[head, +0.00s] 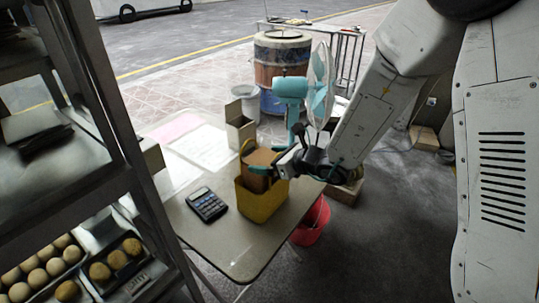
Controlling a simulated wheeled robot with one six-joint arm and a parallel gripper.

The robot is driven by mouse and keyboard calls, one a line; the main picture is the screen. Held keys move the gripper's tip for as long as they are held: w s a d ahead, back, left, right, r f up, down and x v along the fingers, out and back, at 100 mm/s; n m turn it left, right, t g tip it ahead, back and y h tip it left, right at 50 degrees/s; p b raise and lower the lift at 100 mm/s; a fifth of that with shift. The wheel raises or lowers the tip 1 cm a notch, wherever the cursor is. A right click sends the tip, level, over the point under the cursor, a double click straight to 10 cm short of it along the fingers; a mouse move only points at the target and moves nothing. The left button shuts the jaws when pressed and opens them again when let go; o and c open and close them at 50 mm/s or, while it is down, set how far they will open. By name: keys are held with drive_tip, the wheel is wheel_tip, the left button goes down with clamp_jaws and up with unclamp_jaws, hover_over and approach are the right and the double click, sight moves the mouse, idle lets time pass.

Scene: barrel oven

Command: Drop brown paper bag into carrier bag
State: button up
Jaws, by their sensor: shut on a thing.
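The yellow carrier bag (262,205) stands upright on the table, with its handle rising at the left of its opening. The brown paper bag (256,183) is at the mouth of the carrier bag, its lower part hidden behind the front wall. My gripper (264,166) reaches in from the right and is shut on the brown paper bag. From this view I cannot tell whether the paper bag touches the bottom of the carrier bag.
A calculator (207,204) lies on the table (240,248), left of the carrier bag. An open cardboard box (240,127) and a teal fan (291,88) stand behind. A red bucket (312,222) is below the table's right edge. A dark rack with round buns (38,272) fills the left.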

drive_tip(key=o, duration=0.9)
drive_tip(key=v, duration=0.7)
drive_tip(key=shift+s+d+r, duration=0.15)
drive_tip(key=shift+s+d, duration=0.05)
drive_tip(key=shift+d, duration=0.1)
